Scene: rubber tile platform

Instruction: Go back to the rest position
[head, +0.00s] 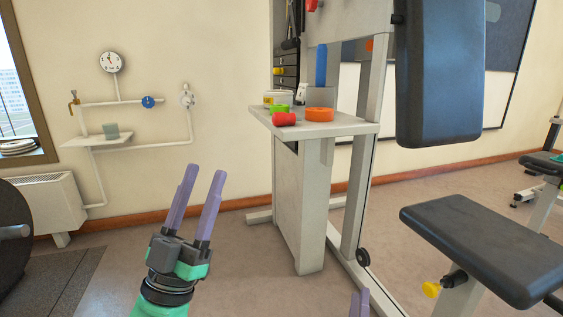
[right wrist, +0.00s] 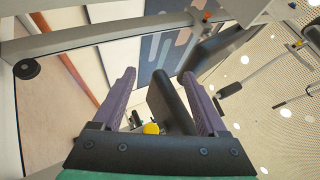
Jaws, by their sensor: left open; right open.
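My left gripper (head: 198,205) is raised in the lower left middle of the head view. Its two purple fingers are apart with nothing between them. My right gripper shows only as purple fingertips (head: 360,303) at the bottom edge of the head view. In the right wrist view its two purple fingers (right wrist: 163,105) are spread wide. No object is held between them; a dark padded bench part (right wrist: 170,100) and a yellow knob (right wrist: 151,128) appear beyond the fingers.
A grey machine shelf (head: 345,127) holds a red dumbbell-like item (head: 284,119), an orange ring (head: 319,114) and a green ring (head: 280,108). A black padded seat (head: 480,240) stands at the right. Wall pipes with a gauge (head: 110,62) are at the left. Floor around my left gripper is clear.

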